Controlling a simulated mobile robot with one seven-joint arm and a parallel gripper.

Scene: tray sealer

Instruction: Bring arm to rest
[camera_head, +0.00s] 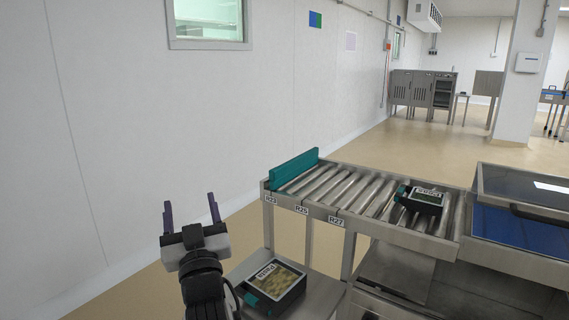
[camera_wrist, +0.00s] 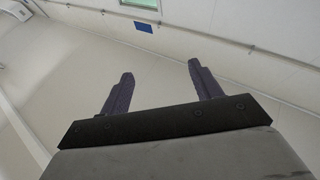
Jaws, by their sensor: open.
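My gripper (camera_head: 191,213) is raised at the lower left in the head view, its two purple fingers pointing up and apart. Nothing is between them. In the wrist view the fingers of my gripper (camera_wrist: 158,82) are also spread, with only floor and wall beyond. The gripper is left of the roller conveyor and touches nothing that I can see.
A black tray (camera_head: 297,297) with a printed label lies on a low steel shelf (camera_head: 325,291) close right of my arm. Another black tray (camera_head: 425,208) sits on the roller conveyor (camera_head: 350,190), beside the sealer (camera_head: 520,208). The white wall (camera_head: 110,120) stands left, with open floor before it.

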